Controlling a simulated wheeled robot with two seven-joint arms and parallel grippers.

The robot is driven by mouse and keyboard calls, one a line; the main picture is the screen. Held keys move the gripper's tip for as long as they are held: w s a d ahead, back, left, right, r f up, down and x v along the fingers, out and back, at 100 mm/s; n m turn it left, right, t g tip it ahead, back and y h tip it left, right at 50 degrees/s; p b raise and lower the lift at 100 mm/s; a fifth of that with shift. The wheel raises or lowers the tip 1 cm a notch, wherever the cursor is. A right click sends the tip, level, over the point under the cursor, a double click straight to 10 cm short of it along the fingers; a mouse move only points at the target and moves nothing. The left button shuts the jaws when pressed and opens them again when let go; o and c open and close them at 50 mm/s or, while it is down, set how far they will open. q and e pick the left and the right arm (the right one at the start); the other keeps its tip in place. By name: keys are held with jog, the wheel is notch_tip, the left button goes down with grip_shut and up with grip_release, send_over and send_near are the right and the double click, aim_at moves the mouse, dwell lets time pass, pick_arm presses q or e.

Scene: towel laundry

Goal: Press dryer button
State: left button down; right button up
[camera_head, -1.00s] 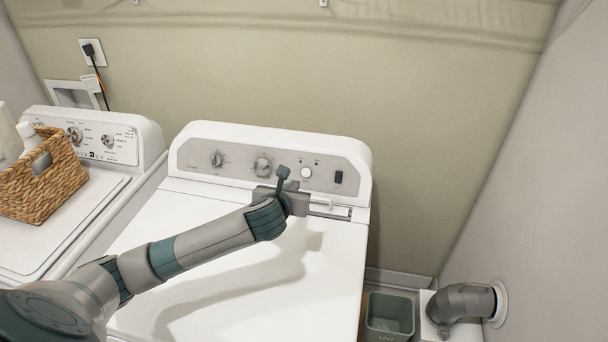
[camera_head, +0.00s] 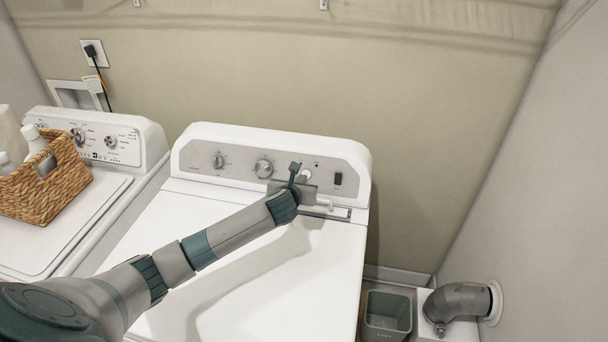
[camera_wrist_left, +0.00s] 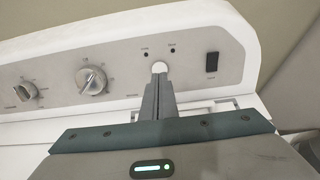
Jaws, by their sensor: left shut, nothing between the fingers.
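The white dryer (camera_head: 275,260) stands in the middle of the head view, with a grey control panel (camera_head: 203,160) along its back. In the left wrist view the button (camera_wrist_left: 159,67) shows right at the tips of my shut left gripper (camera_wrist_left: 159,80). I cannot tell whether the fingertips touch it. My left gripper holds nothing. My right gripper is in neither view.
Two knobs (camera_head: 264,168) sit left of the button, and a black rocker switch (camera_head: 338,179) sits right of it. A washer (camera_head: 100,205) with a wicker basket (camera_head: 50,190) stands at the left. A grey bin (camera_head: 388,312) and a duct (camera_head: 458,303) are at the lower right.

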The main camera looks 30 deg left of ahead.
pick_arm(q)
jog(key=p+x, duration=0.1)
jog(key=x, duration=0.3)
jog(key=shift+w, duration=0.1)
dwell(0.3)
